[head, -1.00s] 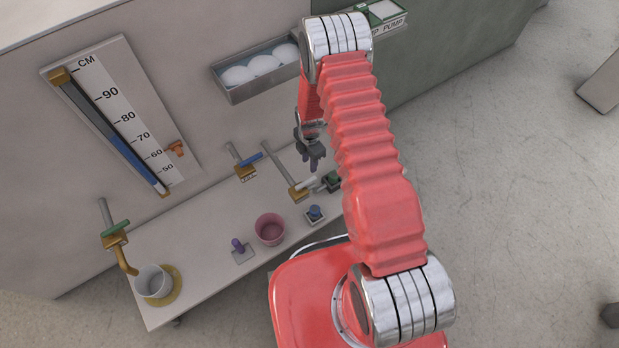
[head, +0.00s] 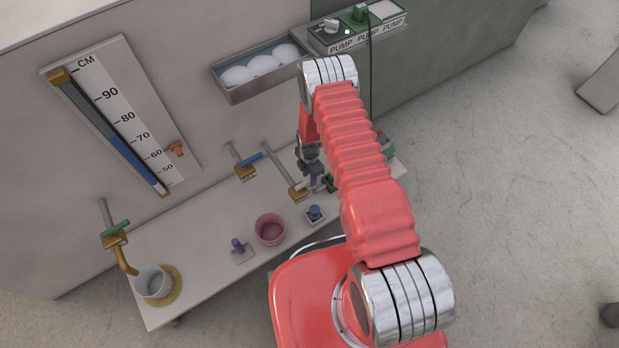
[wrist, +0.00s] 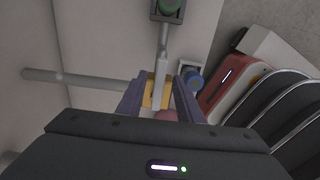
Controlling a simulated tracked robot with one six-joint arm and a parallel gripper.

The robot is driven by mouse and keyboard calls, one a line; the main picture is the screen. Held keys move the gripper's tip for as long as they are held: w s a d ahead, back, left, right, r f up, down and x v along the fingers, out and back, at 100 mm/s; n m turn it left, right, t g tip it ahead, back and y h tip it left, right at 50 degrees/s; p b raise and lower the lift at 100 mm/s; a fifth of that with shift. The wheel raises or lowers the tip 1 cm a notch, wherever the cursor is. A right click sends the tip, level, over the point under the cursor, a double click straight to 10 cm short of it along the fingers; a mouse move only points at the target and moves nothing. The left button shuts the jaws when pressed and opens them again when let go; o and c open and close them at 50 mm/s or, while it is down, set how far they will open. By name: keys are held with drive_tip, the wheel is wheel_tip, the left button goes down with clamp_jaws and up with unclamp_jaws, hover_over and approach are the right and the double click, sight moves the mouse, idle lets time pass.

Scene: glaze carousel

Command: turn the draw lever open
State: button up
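Three valves with levers line the bench: a green lever (head: 115,229) at left, a blue lever (head: 251,160) in the middle, and a pale lever (wrist: 161,68) on a brass valve body (head: 298,192) at right. No label shows which is the draw lever. My gripper (head: 314,180) is low at the right valve and partly covers its lever in the head view. In the wrist view my gripper (wrist: 161,82) is open. Its purple fingers stand apart on either side of the pale lever and brass body. I cannot tell whether either finger touches the lever.
A pink cup (head: 270,229), a blue knob (head: 315,213) and a purple knob (head: 238,245) stand on the bench (head: 200,275). A white cup (head: 152,282) sits under the left spout. A tray of white domes (head: 228,88) and a pump box (head: 350,40) are on the wall.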

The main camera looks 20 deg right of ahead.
drive_tip(key=shift+f, duration=0.65)
clamp_jaws()
idle(0.4)
